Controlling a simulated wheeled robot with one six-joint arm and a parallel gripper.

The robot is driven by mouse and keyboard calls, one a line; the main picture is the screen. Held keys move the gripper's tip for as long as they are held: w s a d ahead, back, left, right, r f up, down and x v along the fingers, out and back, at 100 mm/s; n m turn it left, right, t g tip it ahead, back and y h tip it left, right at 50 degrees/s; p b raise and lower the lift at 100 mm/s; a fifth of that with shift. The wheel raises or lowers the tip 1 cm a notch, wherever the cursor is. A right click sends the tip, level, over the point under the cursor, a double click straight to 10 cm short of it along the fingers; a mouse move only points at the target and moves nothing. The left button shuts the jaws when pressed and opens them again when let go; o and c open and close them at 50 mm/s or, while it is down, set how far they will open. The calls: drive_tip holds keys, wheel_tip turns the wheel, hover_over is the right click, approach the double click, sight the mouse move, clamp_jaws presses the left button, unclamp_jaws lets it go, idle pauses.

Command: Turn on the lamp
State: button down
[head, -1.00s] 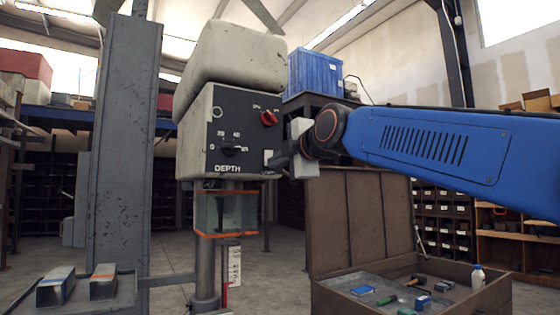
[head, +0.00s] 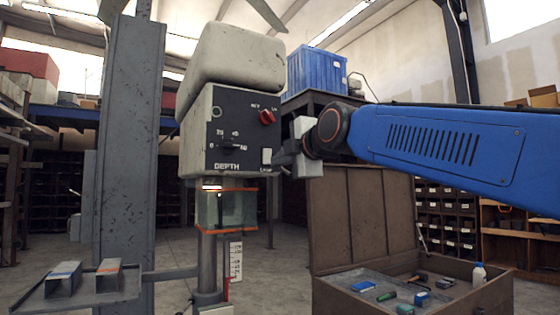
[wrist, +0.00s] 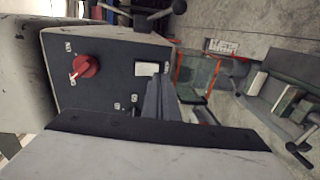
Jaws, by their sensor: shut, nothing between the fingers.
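The drill press head (head: 205,105) is a cream housing with a dark control panel (head: 236,140). A white rocker switch (head: 267,156) marked LAMP sits at the panel's lower right; it also shows in the wrist view (wrist: 146,68). A bright lamp glow (head: 211,185) shows under the head, above the clear guard. My gripper (head: 277,160) is shut and empty, its tips just right of the switch. In the wrist view its dark fingers (wrist: 160,100) end close beside the switch. I cannot tell whether they touch it.
A red knob (head: 267,117) is above the switch, and a DEPTH dial (head: 228,145) is to its left. The clear guard (head: 226,210) hangs below the head. An open brown chest (head: 360,220) stands below my arm. A grey column (head: 130,150) is at left.

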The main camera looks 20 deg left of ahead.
drive_tip(key=s+d+f, duration=0.1)
drive_tip(key=s+d, duration=0.6)
drive_tip(key=d, duration=0.1)
drive_tip(key=shift+f, duration=0.15)
idle(0.5)
